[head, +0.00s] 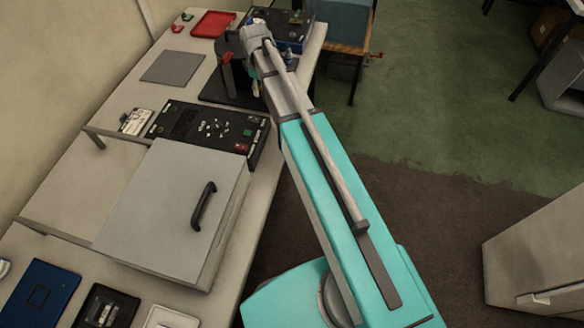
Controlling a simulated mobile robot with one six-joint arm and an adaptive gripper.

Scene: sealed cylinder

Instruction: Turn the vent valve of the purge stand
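A dark stand (231,93), which looks like the purge stand, is at the far end of the bench with a black base plate. A small red part (226,58) shows on its upper left side; I cannot tell if this is the vent valve. My gripper (254,42) is at the far end of my arm, over or right beside the stand's top. Its fingers are too small and overlapped to make out. I cannot see whether it touches the stand or holds anything.
A black control panel (207,131) and a grey lidded box (170,210) with a black handle are nearer on the bench. A grey mat (172,67) and a red tray (213,23) lie left of the stand. Another dark panel (290,28) is behind.

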